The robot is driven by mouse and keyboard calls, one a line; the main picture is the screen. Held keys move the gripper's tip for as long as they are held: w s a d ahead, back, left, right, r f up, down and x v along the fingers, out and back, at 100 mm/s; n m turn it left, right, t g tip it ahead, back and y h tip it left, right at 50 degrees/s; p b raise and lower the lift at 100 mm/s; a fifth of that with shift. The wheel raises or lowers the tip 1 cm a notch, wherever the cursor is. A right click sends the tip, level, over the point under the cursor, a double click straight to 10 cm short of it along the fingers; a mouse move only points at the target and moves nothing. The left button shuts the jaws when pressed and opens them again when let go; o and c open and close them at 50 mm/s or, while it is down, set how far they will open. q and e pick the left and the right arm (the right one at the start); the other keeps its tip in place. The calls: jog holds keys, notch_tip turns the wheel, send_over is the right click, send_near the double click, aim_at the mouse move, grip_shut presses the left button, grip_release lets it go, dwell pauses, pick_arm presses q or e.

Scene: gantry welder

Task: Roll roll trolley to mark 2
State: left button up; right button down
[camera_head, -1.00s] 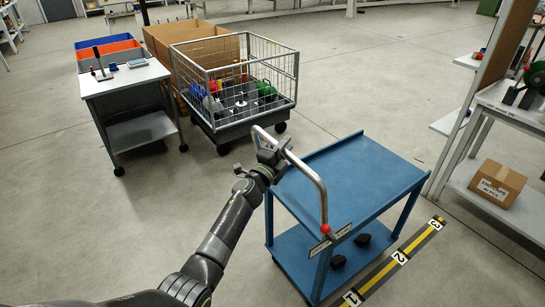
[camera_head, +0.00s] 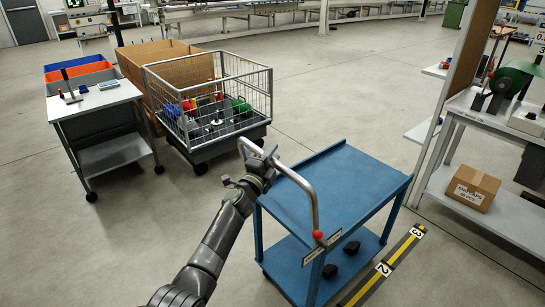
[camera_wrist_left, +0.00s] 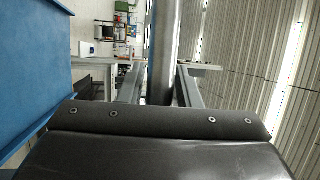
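The roll trolley (camera_head: 345,185) is blue, with two shelves and a bent silver push handle (camera_head: 311,195) with a red ball at its lower end. Its near-right side runs alongside a yellow-black floor strip. Mark 2 (camera_head: 384,269) is a white plate on that strip, right of the trolley's lower shelf; mark 3 (camera_head: 417,232) lies farther up. My left gripper (camera_head: 266,160) is at the handle's upper part; in the left wrist view the silver bar (camera_wrist_left: 163,50) runs between its fingers (camera_wrist_left: 160,90), which appear shut on it. My right gripper is out of view.
A wire cage cart (camera_head: 208,105) and a grey side table (camera_head: 98,110) stand at the left. A workbench (camera_head: 490,118) with a cardboard box (camera_head: 472,187) on its lower shelf stands at the right. Open floor lies beyond the trolley.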

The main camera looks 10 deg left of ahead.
pick_arm(q)
jog(key=shift+o, duration=1.1)
jog(key=shift+s, duration=0.1)
jog(key=shift+s+a+p, duration=0.15)
jog(key=shift+s+p, duration=0.1)
jog(key=shift+p, duration=0.05)
jog(key=p+v, duration=0.4)
jog(key=v, duration=1.2)
jog(key=shift+s+a+f+p, duration=0.15)
jog(key=shift+s+p, duration=0.15)
